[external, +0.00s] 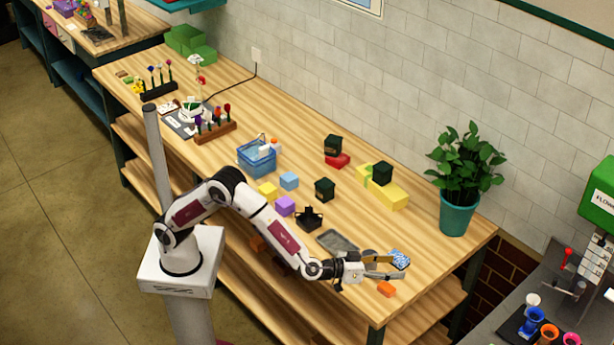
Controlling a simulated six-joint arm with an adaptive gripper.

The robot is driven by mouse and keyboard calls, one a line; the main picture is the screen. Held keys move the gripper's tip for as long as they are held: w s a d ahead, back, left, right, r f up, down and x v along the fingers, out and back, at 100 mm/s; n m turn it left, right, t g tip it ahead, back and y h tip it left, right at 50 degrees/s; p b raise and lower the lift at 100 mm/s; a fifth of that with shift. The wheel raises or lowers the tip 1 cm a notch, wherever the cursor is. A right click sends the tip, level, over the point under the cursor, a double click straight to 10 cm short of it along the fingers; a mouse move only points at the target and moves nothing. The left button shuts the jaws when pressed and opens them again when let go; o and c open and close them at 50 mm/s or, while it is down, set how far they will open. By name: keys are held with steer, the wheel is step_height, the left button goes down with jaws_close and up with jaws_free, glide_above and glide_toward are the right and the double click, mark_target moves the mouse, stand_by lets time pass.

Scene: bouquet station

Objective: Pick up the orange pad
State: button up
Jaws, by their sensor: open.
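The orange pad (386,289) is a small orange block lying on the wooden table near its front right corner. My gripper (402,267) is at the end of the arm, reaching right over the table, with its jaws apart. The orange pad is just below and left of the fingertips in the picture, apart from them as far as I can tell. A blue and white patterned piece (400,259) shows at the upper fingertip. I cannot tell whether it touches the finger or lies behind it.
A grey tray (338,242) lies left of the gripper. A potted plant (459,205) stands at the back right. Purple (285,206), yellow (267,192) and light blue (289,181) blocks and a blue basket (257,157) are further left. The table's front edge is close to the pad.

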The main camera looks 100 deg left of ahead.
step_height(320, 180, down, 8)
steer(key=f+n+y, duration=0.1)
steer(key=n+y, duration=0.1)
steer(key=y, duration=0.2)
steer(key=g+y, duration=0.2)
steer(key=y, duration=0.2)
glide_toward(383, 290)
steer(key=shift+n, duration=0.3)
steer(key=w+a, duration=0.1)
steer(key=w+a+r, duration=0.1)
steer(key=w+a, duration=0.1)
steer(key=shift+w, duration=0.35)
steer(key=shift+s+f+g, duration=0.3)
steer(key=shift+s+f, duration=0.15)
steer(key=shift+w, duration=0.1)
steer(key=shift+x, duration=1.25)
steer(key=shift+a, duration=0.1)
steer(key=shift+x, duration=2.55)
steer(key=shift+w+r, duration=0.1)
